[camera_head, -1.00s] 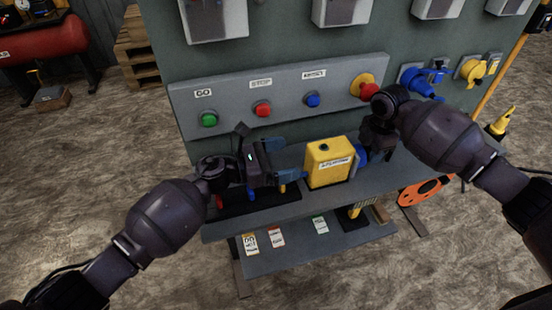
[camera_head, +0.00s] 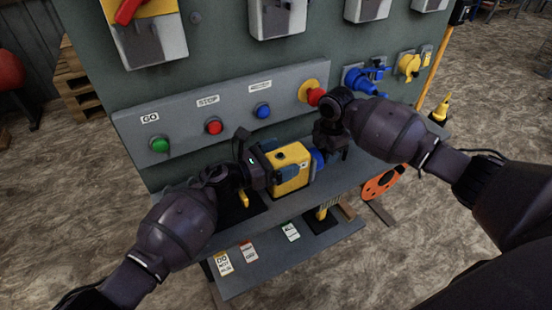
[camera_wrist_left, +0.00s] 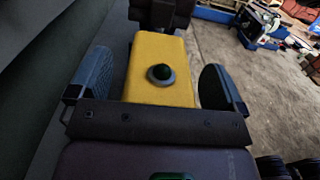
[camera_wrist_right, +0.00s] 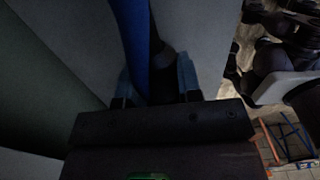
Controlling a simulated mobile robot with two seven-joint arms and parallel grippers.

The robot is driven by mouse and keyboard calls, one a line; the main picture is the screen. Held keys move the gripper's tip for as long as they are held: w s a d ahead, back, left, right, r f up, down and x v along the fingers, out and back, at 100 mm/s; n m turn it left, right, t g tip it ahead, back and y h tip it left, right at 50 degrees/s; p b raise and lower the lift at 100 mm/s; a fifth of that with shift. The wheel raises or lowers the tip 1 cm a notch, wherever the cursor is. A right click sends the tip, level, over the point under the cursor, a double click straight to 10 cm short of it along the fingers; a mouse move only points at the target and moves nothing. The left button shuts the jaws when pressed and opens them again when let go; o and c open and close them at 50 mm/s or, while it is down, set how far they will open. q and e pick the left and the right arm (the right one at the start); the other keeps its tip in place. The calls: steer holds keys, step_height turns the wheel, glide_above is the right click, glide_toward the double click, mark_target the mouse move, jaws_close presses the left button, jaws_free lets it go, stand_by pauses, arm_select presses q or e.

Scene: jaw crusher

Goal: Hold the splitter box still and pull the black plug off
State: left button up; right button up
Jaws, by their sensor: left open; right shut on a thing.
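The yellow splitter box (camera_head: 291,180) sits on the grey shelf below the button panel, with a blue socket (camera_head: 318,159) on its right side. My left gripper (camera_head: 279,161) is open around the box. In the left wrist view the box (camera_wrist_left: 178,92) lies between the two blue fingers, with gaps on both sides. My right gripper (camera_head: 330,150) is at the box's socket side. In the right wrist view it is shut on a dark thing (camera_wrist_right: 161,88), apparently the black plug, beside the blue socket (camera_wrist_right: 134,35). Most of the plug is hidden.
The panel behind holds a green button (camera_head: 159,145), a red button (camera_head: 214,127), a blue button (camera_head: 263,110) and a red knob on yellow (camera_head: 314,95). A blue connector (camera_head: 365,81) and a yellow one (camera_head: 410,66) are further right. An orange reel (camera_head: 381,185) is beside the shelf.

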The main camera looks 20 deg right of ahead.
arm_select(q)
steer(key=c, duration=1.4)
steer(key=shift+o, duration=0.2)
arm_select(e)
steer(key=shift+d, duration=0.6)
steer(key=shift+w+d, duration=0.1)
steer(key=shift+d, duration=0.95)
arm_select(q)
steer(key=o, duration=1.4)
steer(key=shift+c, duration=0.2)
